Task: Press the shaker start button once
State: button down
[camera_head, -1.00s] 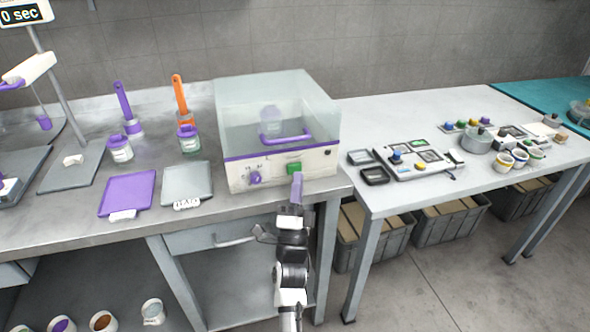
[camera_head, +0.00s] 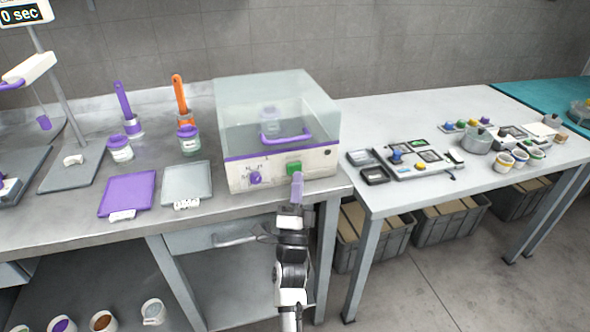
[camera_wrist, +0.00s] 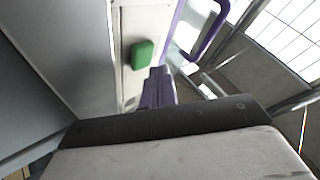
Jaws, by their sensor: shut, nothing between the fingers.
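The shaker (camera_head: 240,178) is a cream box with a clear cover and a purple handle, at the right end of the metal bench. Its green start button (camera_head: 294,168) is on the front face, right of a purple knob (camera_head: 256,178). My gripper (camera_head: 297,180) is shut and empty, with its purple fingertips just in front of and slightly below the button. In the wrist view the green button (camera_wrist: 142,55) is just beyond the fingertips (camera_wrist: 158,72), a little to their left. I cannot tell from the head view whether they touch; the button is not visibly covered.
A purple tray (camera_head: 128,194) and a grey tray (camera_head: 187,181) lie left of the shaker. Lidded jars (camera_head: 120,148) and brushes stand behind them. A white table (camera_head: 400,110) with several lab items stands to the right. A drawer handle (camera_head: 235,240) is below the bench edge.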

jog(key=shift+w+a, duration=0.15)
jog(key=shift+w, duration=0.15)
jog(key=shift+r, duration=0.1)
jog(key=shift+r, duration=0.1)
jog(key=shift+w+a+r+b, duration=0.35)
jog(key=shift+w+a+r, duration=0.05)
jog(key=shift+a, duration=0.05)
dwell(1.5)
jog(key=shift+s+f, duration=0.15)
jog(key=shift+f, duration=0.05)
dwell(0.4)
jog(key=s, duration=0.1)
jog(key=s+d+b, duration=0.1)
jog(key=s, duration=0.2)
jog(key=shift+d+f, duration=0.4)
